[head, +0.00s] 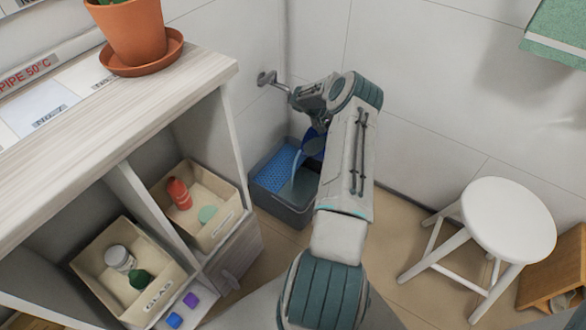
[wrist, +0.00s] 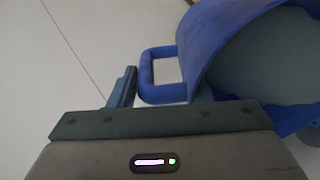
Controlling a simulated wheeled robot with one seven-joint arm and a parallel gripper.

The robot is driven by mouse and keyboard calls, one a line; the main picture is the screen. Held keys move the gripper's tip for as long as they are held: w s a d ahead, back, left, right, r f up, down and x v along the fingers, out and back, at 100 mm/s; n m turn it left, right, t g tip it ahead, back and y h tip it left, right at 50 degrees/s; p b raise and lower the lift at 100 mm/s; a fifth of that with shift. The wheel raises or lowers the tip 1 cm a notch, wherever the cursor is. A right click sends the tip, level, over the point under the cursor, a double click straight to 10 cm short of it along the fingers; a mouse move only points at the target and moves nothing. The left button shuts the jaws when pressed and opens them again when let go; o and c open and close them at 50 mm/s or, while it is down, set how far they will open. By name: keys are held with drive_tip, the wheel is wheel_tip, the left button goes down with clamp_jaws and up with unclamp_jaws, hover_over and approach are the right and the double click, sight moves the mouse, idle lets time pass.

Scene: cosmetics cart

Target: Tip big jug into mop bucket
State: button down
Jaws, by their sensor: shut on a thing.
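The big jug is blue. In the head view the big jug (head: 313,143) shows partly behind my arm, tilted above the grey mop bucket (head: 284,208). A pale stream (head: 299,165) runs from the jug down into the bucket, beside the bucket's blue perforated insert (head: 272,172). In the wrist view the jug (wrist: 205,55) fills the upper right, with its looped handle at my gripper (wrist: 124,88). My gripper is shut on the jug at its handle; the exact contact is partly hidden. My arm covers the bucket's right part.
A shelf cart (head: 190,75) with open bins stands at the left, a potted plant (head: 135,30) on top. A metal wall fitting (head: 267,78) is left of my wrist. A white stool (head: 508,218) stands at the right. Floor between is clear.

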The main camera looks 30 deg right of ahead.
drive_tip(key=shift+w+a+r+g+h+b, duration=0.15)
drive_tip(key=shift+a+r+h+b, duration=0.1)
drive_tip(key=shift+r, duration=0.15)
drive_tip(key=shift+w+a+r+g+h+b, duration=0.15)
drive_tip(key=shift+a+r+h, duration=0.1)
drive_tip(key=shift+r, duration=0.15)
idle(1.1)
drive_tip(key=shift+w+a+r+g+h+b, duration=0.3)
drive_tip(key=shift+a+r+h+b, duration=0.45)
drive_tip(key=shift+a+r, duration=0.1)
idle(1.7)
drive_tip(key=shift+w+a+r+h+b, duration=0.3)
drive_tip(key=shift+a+r+h+b, duration=0.05)
drive_tip(key=shift+a+b, duration=0.2)
idle(0.9)
drive_tip(key=shift+r, duration=0.15)
drive_tip(key=shift+w+a+r+g+h+b, duration=0.25)
drive_tip(key=shift+a+r+g+h+b, duration=0.15)
drive_tip(key=shift+a+h+b, duration=0.15)
idle(0.5)
drive_tip(key=shift+f, duration=0.1)
